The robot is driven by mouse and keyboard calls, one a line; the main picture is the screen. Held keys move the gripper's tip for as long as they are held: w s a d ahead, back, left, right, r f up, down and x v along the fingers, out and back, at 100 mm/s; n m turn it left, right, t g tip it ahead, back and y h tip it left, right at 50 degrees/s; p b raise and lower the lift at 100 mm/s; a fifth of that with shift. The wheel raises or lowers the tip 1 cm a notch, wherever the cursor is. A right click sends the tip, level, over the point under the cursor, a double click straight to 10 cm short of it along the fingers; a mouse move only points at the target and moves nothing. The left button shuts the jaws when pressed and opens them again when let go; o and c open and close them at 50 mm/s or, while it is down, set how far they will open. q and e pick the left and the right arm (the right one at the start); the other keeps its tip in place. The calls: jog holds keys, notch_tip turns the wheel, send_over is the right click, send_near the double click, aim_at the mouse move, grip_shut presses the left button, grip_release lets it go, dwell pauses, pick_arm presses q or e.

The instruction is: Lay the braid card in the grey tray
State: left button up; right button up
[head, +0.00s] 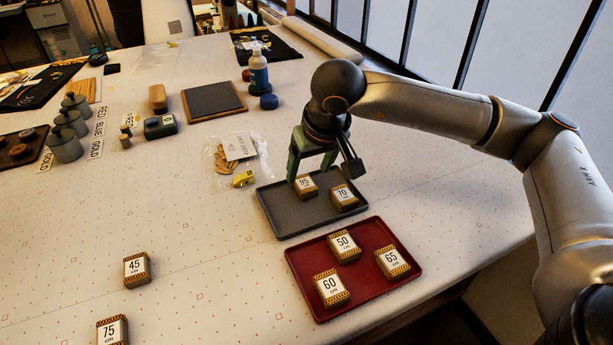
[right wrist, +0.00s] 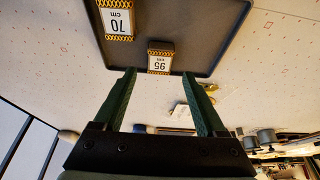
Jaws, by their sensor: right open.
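The grey tray (head: 312,214) lies on the table in front of my right arm. Two braid cards with black-and-yellow bands lie in it: one marked 95 (head: 306,186) near its back edge and one marked 70 (head: 343,196) to the right. My right gripper (head: 322,174) is open and empty over the back of the tray. In the right wrist view the 95 card (right wrist: 160,58) is just beyond and between the fingertips (right wrist: 158,76), apart from them. Cards marked 45 (head: 136,268) and 75 (head: 112,331) lie on the table at the left. My left gripper is out of view.
A dark red tray (head: 376,291) with cards 50 (head: 344,247), 60 (head: 331,289) and 65 (head: 392,262) lies in front of the grey tray. A clear bag (head: 217,165) and yellow item (head: 243,178) lie left of it. The table's middle left is bare.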

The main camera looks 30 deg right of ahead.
jog(key=v, duration=0.7)
jog(key=shift+r, duration=0.3)
jog(key=shift+s, duration=0.15)
